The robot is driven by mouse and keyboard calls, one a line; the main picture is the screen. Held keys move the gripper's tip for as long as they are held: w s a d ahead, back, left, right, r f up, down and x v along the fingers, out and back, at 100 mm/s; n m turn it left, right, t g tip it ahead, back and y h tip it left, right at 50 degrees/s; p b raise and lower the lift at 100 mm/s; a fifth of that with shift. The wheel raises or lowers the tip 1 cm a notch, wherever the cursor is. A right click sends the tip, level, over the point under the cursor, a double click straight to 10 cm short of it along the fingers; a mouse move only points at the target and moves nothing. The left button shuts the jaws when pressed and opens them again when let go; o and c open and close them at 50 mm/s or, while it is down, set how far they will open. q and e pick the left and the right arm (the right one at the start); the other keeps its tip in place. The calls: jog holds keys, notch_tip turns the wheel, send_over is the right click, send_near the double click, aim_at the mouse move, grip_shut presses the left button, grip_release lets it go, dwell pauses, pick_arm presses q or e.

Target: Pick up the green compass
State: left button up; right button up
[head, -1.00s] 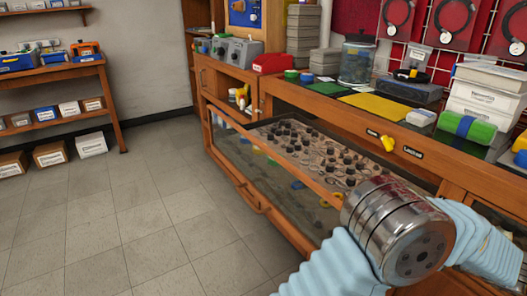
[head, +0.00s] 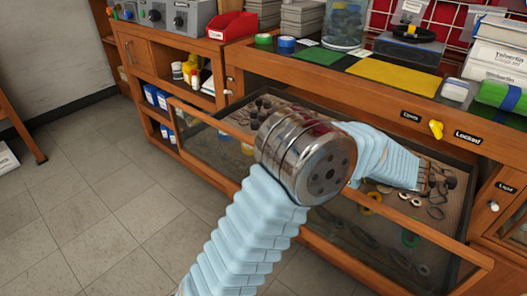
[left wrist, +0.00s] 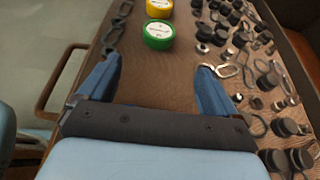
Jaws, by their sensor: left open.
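In the left wrist view, a round green piece with a printed pale label, taken as the green compass (left wrist: 157,36), lies on the brown drawer floor. It is ahead of my left gripper (left wrist: 158,66), centred between the lines of its two blue fingers and apart from them. My left gripper is open and empty. A similar round yellow piece (left wrist: 158,8) lies just beyond the green one. In the head view my arm reaches over the open glass-fronted drawer (head: 420,247), and its gripper is too unclear there to judge. My right gripper is not in view.
A drawer handle (left wrist: 55,95) shows at left.

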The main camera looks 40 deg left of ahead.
pick_arm(q)
jog(key=x, duration=0.8)
jog(key=shift+a, duration=0.1)
jog(key=x, duration=0.5)
jog(key=shift+s+a+r+p, duration=0.1)
jog(key=shift+a+r+p, duration=0.2)
jog(key=shift+p, duration=0.1)
jog(key=c, duration=1.1)
